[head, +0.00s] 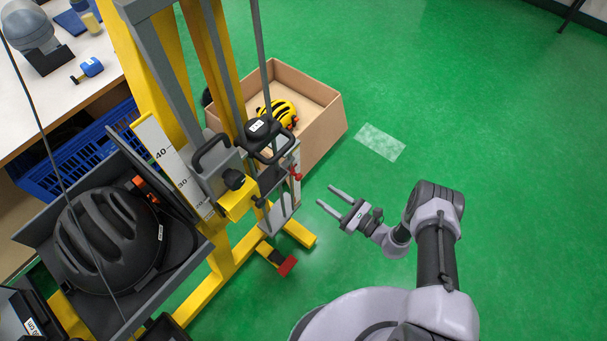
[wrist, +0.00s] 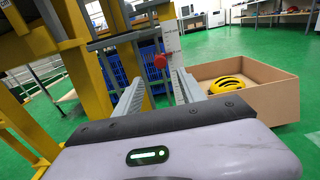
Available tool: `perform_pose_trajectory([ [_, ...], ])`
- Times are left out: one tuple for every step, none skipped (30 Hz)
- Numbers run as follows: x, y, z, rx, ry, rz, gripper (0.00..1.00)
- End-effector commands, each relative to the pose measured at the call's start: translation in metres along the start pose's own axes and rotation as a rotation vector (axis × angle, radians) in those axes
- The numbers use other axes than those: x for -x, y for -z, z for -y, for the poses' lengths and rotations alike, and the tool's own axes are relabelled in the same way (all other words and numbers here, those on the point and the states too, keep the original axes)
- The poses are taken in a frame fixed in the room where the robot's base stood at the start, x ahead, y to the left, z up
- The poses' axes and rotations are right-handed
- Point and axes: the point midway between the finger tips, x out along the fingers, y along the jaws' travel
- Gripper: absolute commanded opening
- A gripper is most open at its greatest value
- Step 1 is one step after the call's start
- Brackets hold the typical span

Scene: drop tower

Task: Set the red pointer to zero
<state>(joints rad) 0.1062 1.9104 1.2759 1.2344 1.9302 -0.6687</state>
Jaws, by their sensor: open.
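The red pointer (head: 297,177) is a small red piece beside a narrow white scale (head: 295,160) on the front of the yellow drop tower (head: 225,263). In the wrist view the red pointer (wrist: 160,61) shows as a round red knob left of the upright white scale (wrist: 173,42). My gripper (head: 332,197) is open and empty, to the right of the tower and apart from the pointer. In the wrist view its two fingers (wrist: 159,88) point toward the scale, with the pointer between and beyond them. I cannot read which mark the pointer stands at.
A cardboard box (head: 325,128) with a yellow helmet (head: 284,112) stands behind the tower. A black helmet (head: 108,240) lies in a grey tray at left. A red-tipped foot (head: 287,266) sticks out at the tower's base.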

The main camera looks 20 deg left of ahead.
Motion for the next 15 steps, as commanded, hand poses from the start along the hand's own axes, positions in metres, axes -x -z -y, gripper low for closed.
perform_pose_trajectory([
  [-0.016, 0.003, -0.002, 0.002, -0.008, 0.001, 0.47],
  [-0.025, 0.003, -0.002, 0.002, -0.008, 0.001, 0.47],
  [-0.038, 0.004, -0.002, 0.002, -0.008, 0.001, 0.47],
  [-0.047, 0.004, -0.003, 0.002, -0.008, 0.001, 0.47],
  [-0.056, 0.004, -0.002, 0.003, -0.008, 0.0, 0.47],
  [-0.068, 0.004, -0.002, 0.004, -0.008, 0.001, 0.47],
  [-0.076, 0.003, -0.002, 0.002, -0.007, 0.001, 0.47],
  [-0.084, 0.004, -0.002, 0.002, -0.007, 0.001, 0.47],
  [-0.092, 0.003, -0.002, 0.003, -0.006, 0.0, 0.47],
  [-0.099, 0.003, -0.002, 0.002, -0.007, 0.0, 0.47],
  [-0.104, 0.003, -0.002, 0.002, -0.005, 0.001, 0.47],
  [-0.111, 0.003, -0.002, 0.002, -0.006, 0.001, 0.47],
  [-0.115, 0.003, -0.001, 0.001, -0.004, 0.0, 0.47],
  [-0.118, 0.002, -0.001, 0.001, -0.005, -0.001, 0.47],
  [-0.122, 0.002, -0.002, 0.001, -0.005, -0.001, 0.47],
])
